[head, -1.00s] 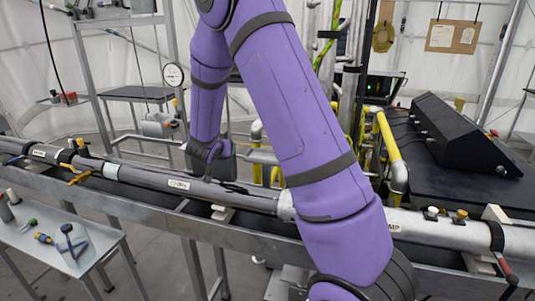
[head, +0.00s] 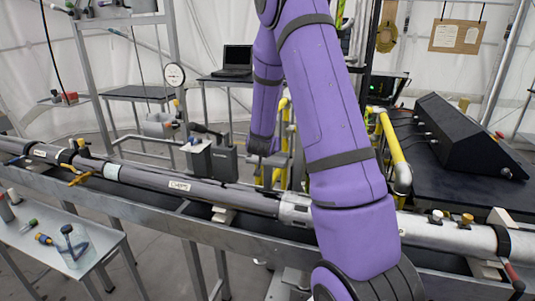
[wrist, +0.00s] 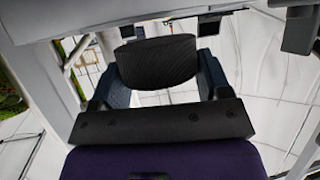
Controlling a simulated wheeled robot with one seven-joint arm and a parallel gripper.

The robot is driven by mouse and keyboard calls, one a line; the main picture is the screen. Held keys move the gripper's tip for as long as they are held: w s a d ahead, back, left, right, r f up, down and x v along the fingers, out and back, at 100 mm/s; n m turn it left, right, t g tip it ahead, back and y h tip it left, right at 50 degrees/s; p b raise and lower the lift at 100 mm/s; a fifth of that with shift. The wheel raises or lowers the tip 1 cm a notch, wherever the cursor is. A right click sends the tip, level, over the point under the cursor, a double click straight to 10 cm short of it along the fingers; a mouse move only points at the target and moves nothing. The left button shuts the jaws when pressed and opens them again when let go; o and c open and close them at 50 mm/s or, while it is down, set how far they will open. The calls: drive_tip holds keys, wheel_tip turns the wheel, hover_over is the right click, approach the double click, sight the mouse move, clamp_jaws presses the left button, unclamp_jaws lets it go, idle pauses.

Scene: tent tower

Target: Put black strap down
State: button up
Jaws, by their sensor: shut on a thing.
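My gripper (head: 266,150) is beyond the long grey pipe (head: 180,186) in the head view, to the right of the dark grey boxes. In the wrist view its two blue-grey fingers (wrist: 157,78) are shut on a ribbed black piece, which I take to be the black strap (wrist: 155,60). The strap spans the gap between the fingers, its upper edge slightly bowed. In the head view I cannot make the strap out at the gripper. What lies directly under it is hard to tell.
The pipe lies along a metal rail (head: 250,243). Dark grey boxes (head: 223,163) stand behind it. Yellow pipes (head: 394,155) rise to the right of my arm. A black console (head: 465,135) sits on the dark bench (head: 420,180). A small side table (head: 95,232) holds tools at the left.

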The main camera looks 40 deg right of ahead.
drive_tip(key=shift+d+f, duration=0.1)
drive_tip(key=shift+f, duration=1.7)
drive_tip(key=o, duration=1)
drive_tip(key=shift+c, duration=0.2)
